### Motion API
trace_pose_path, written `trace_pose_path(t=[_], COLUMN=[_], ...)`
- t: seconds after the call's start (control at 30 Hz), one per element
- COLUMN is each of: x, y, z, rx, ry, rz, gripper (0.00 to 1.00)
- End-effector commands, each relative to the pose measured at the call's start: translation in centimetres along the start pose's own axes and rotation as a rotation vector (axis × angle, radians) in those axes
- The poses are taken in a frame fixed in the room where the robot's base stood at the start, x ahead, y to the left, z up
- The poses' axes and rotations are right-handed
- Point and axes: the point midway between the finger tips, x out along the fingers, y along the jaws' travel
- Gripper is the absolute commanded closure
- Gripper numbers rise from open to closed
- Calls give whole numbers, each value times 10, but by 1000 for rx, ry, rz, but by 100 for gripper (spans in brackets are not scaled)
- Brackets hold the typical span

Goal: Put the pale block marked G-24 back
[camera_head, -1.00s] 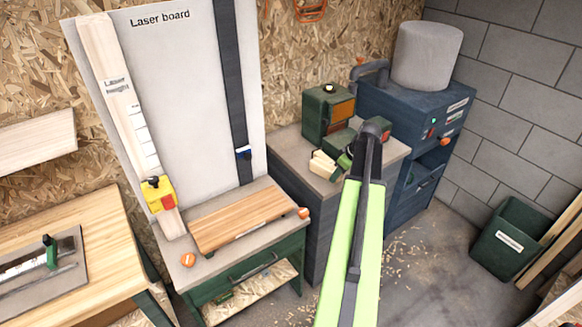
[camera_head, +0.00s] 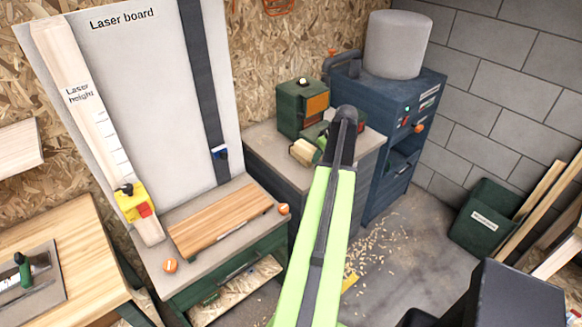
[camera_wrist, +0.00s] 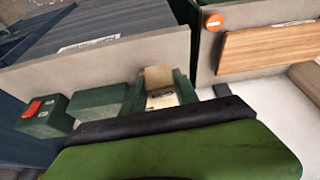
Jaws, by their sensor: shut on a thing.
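The pale block (camera_head: 302,152) shows just left of my arm's far end in the head view, above the grey bench. In the wrist view a pale, brown-topped block (camera_wrist: 161,99) with a small dark marking sits between dark green parts; the marking is too small to read. My gripper (camera_wrist: 160,88) is shut on this block. In the head view my gripper (camera_head: 321,144) is mostly hidden behind my arm, with only a bit of green showing. I cannot tell whether the block touches the bench.
A green box with an orange front (camera_head: 303,108) stands behind on the grey bench (camera_head: 262,146). A blue cabinet (camera_head: 393,105) stands to the right. The laser board (camera_head: 145,75) and a wooden plank (camera_head: 222,214) are at left. A green bin (camera_head: 484,220) stands on the floor.

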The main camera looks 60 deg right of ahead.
Motion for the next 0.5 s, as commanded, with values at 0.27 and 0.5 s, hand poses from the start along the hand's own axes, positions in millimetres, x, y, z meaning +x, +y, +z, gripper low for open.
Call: trace_pose_path(t=[0.27, 0.5], x=[-4, 53], y=[25, 8], z=[13, -20], rx=[56, 53], ry=[3, 3], rz=[22, 21], gripper=[100, 100])
